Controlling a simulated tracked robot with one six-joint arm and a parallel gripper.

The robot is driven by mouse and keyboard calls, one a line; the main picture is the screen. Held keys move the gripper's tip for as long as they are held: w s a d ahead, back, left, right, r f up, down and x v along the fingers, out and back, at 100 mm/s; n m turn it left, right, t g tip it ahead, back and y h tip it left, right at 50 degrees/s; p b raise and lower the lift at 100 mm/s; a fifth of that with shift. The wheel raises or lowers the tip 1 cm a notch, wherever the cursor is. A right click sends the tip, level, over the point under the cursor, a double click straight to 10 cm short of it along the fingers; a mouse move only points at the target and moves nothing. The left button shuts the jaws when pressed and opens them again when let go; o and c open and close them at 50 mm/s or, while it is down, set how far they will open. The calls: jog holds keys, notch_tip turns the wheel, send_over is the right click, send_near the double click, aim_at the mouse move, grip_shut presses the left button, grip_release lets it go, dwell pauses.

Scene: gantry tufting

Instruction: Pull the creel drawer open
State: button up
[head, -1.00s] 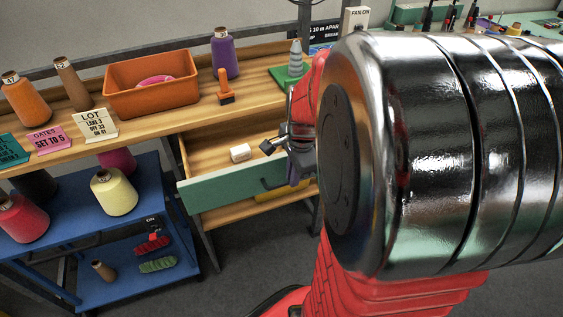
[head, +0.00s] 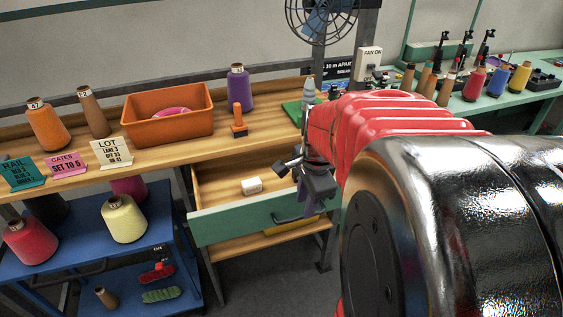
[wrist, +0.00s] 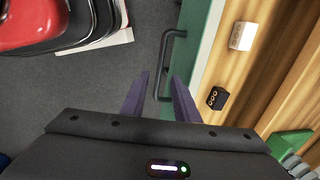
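The creel drawer (head: 235,223) stands pulled out below the wooden bench, with a green front and a bare wood inside. Its dark bar handle (head: 288,218) is on the right part of the front. The handle also shows in the wrist view (wrist: 164,55). My gripper (head: 308,206) is at the handle, at the drawer's right end. In the wrist view my gripper (wrist: 160,76) has its two purple fingers apart, with the handle's near end between them. I cannot tell whether they touch it. A white block (head: 252,186) lies in the drawer. A black block (wrist: 217,98) also lies there.
A blue cart (head: 75,245) with yarn cones stands left of the drawer. The bench (head: 190,145) carries an orange bin (head: 170,125), cones and sign cards. Open grey floor (head: 265,285) lies in front of the drawer.

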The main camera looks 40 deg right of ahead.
notch_tip(320, 180, up, 9)
jog(key=s, duration=0.1)
jog(key=shift+s+a, duration=0.2)
jog(key=shift+s, duration=0.1)
dwell(0.4)
jog(key=s+a+n+t, duration=0.1)
jog(key=a+n, duration=0.9)
jog(key=s+a+f+n+t, duration=0.1)
jog(key=s+a+n+t, duration=0.1)
jog(key=a+n, duration=0.8)
jog(key=shift+s+a+n+y, duration=0.3)
jog(key=shift+a+n, duration=0.1)
jog(key=shift+n, duration=0.2)
jog(key=shift+f, duration=0.1)
